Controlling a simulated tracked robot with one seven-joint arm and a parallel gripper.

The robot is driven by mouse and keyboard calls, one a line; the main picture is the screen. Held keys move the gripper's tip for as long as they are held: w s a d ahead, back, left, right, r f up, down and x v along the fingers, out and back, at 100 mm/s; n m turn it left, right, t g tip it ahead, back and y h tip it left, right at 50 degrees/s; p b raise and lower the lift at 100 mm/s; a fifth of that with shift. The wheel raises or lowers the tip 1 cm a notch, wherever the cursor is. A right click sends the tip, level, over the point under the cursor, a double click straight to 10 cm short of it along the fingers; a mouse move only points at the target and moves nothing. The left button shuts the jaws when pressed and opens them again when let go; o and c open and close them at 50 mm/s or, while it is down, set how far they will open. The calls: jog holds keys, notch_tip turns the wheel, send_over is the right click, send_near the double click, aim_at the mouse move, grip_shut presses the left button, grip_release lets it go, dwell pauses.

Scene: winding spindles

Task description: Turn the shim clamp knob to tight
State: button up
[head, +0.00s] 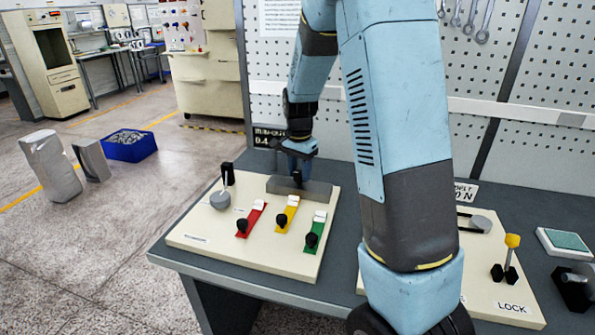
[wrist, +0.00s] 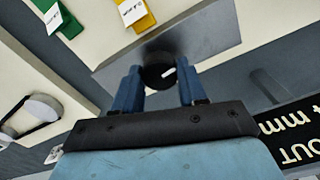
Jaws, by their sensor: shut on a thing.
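The black round knob (wrist: 156,77) with a white mark sits on a grey metal block (wrist: 215,30) in the wrist view. I take it to be the shim clamp knob. My gripper (wrist: 157,84) has its two blue fingers on either side of the knob and is shut on it. The white mark points to the upper right in the wrist view. In the head view the grey block (head: 318,191) lies at the back of the cream panel (head: 200,238), and my gripper (head: 298,175) comes down on it from above. The knob is mostly hidden there.
Red (head: 251,220), yellow (head: 287,215) and green (head: 316,232) sliders with black knobs stand in front of the block. A grey disc with a lever (head: 220,199) is to their left. A dark run-out display (head: 267,138) stands behind. A yellow-tipped lever (head: 512,241) is at right.

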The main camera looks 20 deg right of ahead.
aim_at(298, 172)
jog(key=shift+w+a+m, duration=0.1)
jog(key=shift+a+m, duration=0.1)
jog(key=shift+m, duration=0.4)
jog(key=o, duration=0.7)
jog(key=shift+a, duration=0.1)
jog(key=o, duration=0.4)
jog(key=shift+c, duration=0.2)
notch_tip(298, 172, up, 14)
jog(key=shift+f, duration=0.15)
